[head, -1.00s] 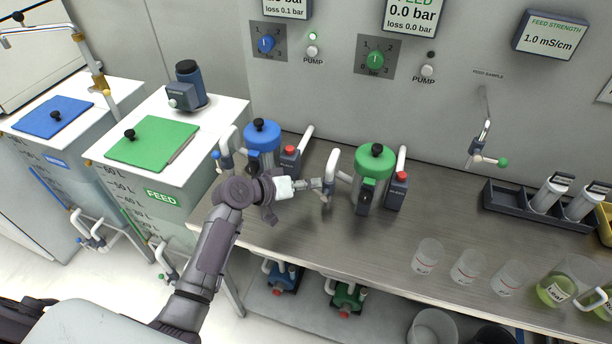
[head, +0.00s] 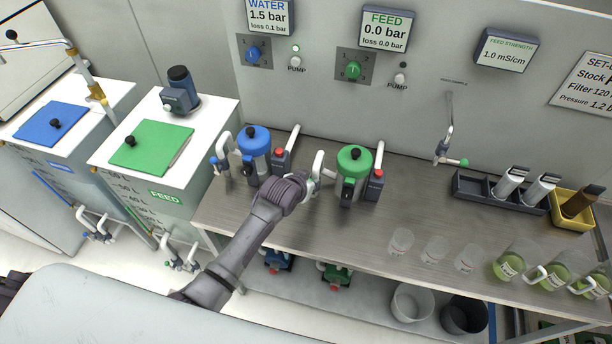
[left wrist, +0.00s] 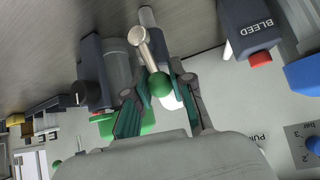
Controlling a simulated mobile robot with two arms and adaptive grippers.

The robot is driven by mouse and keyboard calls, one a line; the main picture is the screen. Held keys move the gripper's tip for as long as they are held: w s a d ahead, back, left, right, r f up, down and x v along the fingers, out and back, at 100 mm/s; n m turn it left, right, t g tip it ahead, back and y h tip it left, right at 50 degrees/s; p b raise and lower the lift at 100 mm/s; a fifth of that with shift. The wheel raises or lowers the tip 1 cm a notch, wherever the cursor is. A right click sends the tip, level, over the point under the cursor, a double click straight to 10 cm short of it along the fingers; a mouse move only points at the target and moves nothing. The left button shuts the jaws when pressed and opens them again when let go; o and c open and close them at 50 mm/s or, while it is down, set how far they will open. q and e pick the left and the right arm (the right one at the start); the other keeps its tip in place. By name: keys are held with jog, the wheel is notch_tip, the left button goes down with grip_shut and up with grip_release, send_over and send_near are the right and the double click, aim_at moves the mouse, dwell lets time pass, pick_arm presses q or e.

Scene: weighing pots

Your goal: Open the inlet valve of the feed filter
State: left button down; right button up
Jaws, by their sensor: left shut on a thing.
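The feed filter (head: 355,160) with its green cap stands on the bench in the head view. Its pale inlet pipe (head: 318,160) rises on its left side. My left gripper (head: 312,182) is at this pipe, and my wrist hides most of the valve there. In the left wrist view the inlet valve lever (left wrist: 147,48) has a metal arm ending in a green ball (left wrist: 160,84). The fingers of my left gripper (left wrist: 158,100) are on either side of the ball, shut on it. The lever lies roughly along the pipe in that view. My right gripper is not in view.
The water filter (head: 254,141) stands left of the feed filter. The feed display (head: 386,28) reads 0.0 bar, loss 0.0 bar. Empty beakers (head: 401,240) and jugs of green liquid (head: 510,262) stand on the right. The bench (head: 340,225) is clear in front of the filters.

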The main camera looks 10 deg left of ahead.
pick_arm(q)
jog(key=shift+d, duration=0.15)
dwell(0.4)
jog(key=c, duration=1)
grip_release()
jog(key=shift+s+r, duration=0.1)
jog(key=v, duration=1.1)
jog(key=shift+s+r, duration=0.3)
jog(key=shift+d, duration=0.1)
